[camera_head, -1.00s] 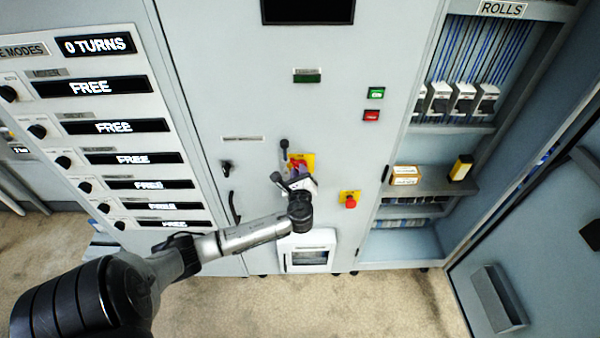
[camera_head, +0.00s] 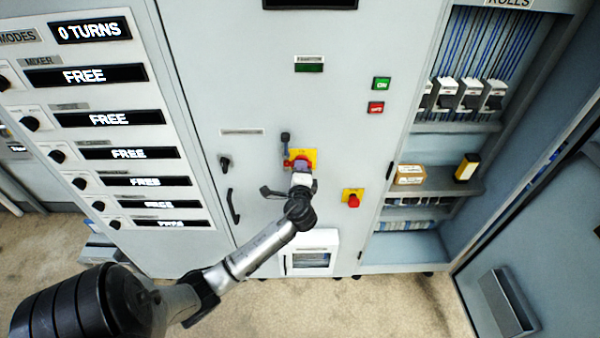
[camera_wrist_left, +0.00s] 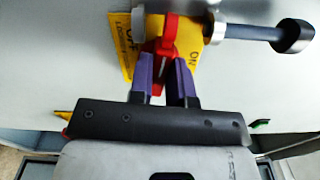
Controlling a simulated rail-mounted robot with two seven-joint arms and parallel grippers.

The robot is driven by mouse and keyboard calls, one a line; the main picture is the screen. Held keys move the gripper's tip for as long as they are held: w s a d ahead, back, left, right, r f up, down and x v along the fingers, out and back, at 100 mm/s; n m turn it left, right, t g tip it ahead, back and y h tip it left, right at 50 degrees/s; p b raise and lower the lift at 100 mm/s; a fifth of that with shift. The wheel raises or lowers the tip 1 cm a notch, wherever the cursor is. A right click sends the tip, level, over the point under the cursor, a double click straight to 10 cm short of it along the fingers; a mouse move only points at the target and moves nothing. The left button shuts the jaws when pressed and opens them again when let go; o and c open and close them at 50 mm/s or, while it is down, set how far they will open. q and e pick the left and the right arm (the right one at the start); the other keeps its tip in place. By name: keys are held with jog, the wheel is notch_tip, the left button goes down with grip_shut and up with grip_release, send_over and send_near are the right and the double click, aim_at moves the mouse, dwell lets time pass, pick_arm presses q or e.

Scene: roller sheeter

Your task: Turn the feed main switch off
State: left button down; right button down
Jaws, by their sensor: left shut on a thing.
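The feed main switch (camera_head: 312,155) is a yellow plate with a red rotary handle (camera_wrist_left: 168,38) on the grey cabinet front. In the left wrist view, the plate (camera_wrist_left: 124,42) carries the words OFF on the left and ON on the right. My left gripper (camera_wrist_left: 165,72) has its purple fingers shut on the red handle, one on each side. In the head view my left gripper (camera_head: 302,166) hides much of the switch. A grey rod with a dark knob (camera_wrist_left: 293,36) crosses beside the handle; the knob also shows in the head view (camera_head: 286,137). My right gripper is not in view.
A red knob on yellow (camera_head: 353,200) sits to the right of the switch. Green (camera_head: 381,83) and red (camera_head: 376,107) buttons are higher up. A black door handle (camera_head: 233,206) is to the left. Shelves with boxes (camera_head: 410,174) stand open at the right.

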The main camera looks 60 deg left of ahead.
pick_arm(q)
jog(key=shift+f+n+b, duration=0.15)
jog(key=shift+n+b, duration=0.2)
jog(key=shift+n, duration=0.65)
jog(key=c, duration=1.1)
grip_release()
jog(key=shift+o, duration=0.2)
jog(key=b+v, duration=0.1)
jog(key=v, duration=1.3)
